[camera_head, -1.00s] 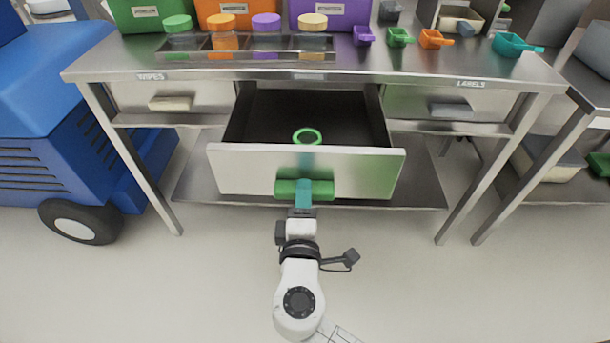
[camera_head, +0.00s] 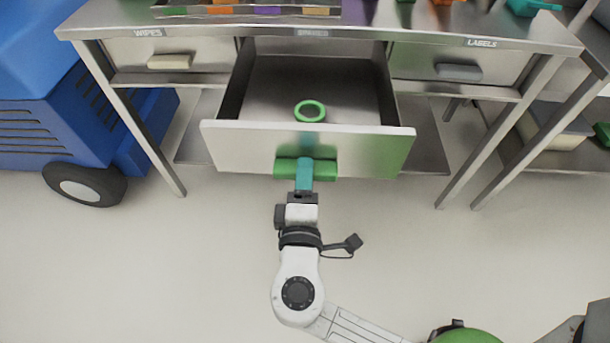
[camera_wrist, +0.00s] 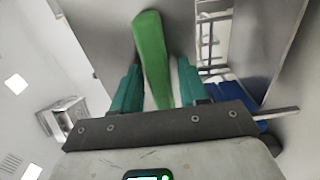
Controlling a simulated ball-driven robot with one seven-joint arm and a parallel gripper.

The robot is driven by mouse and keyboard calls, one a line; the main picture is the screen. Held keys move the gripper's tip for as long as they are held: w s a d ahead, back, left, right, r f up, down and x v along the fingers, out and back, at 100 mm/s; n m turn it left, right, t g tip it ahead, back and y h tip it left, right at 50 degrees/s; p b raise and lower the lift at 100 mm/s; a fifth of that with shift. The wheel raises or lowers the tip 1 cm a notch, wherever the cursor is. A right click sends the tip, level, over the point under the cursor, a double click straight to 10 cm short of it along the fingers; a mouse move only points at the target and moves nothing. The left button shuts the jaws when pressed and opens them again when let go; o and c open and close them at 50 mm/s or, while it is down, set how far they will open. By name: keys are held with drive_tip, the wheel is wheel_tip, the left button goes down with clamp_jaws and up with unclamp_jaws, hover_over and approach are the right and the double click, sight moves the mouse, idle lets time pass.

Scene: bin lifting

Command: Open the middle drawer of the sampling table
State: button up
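The middle drawer (camera_head: 250,144) of the steel sampling table (camera_head: 420,40) is pulled well out, and its dark inside shows. A green ring (camera_head: 310,111) lies in it near the front. The drawer's green bar handle (camera_head: 325,168) is on the outside of the front panel. My gripper (camera_head: 304,172) has teal fingers and is at the middle of this handle.
Closed drawers labelled WIPES (camera_head: 170,54) and LABELS (camera_head: 462,66) flank the open one. A lower shelf (camera_head: 425,140) lies beneath. A blue wheeled machine (camera_head: 70,130) stands at the left, another steel table (camera_head: 590,90) at the right. The floor in front is clear around my arm.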

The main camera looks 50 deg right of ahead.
drive_tip(key=shift+o, duration=0.5)
drive_tip(key=v, duration=1)
drive_tip(key=shift+s+a+p, duration=0.3)
drive_tip(key=shift+p, duration=0.15)
drive_tip(key=shift+d, duration=0.1)
drive_tip(key=s+d+f+m+g+y, duration=0.1)
drive_tip(key=d+f+m+g+y, duration=0.15)
drive_tip(key=d+f+g, duration=0.45)
drive_tip(key=s+d+f+m+g+y, duration=0.25)
drive_tip(key=s+f+m+y, duration=0.4)
drive_tip(key=f+y, duration=0.4)
wheel_tip(320, 180, up, 19)
drive_tip(key=n+y+p, duration=0.1)
drive_tip(key=p, duration=1.7)
drive_tip(key=shift+s+a, duration=0.2)
drive_tip(key=shift+a, duration=0.15)
drive_tip(key=shift+f+g, duration=0.15)
drive_tip(key=shift+g, duration=0.1)
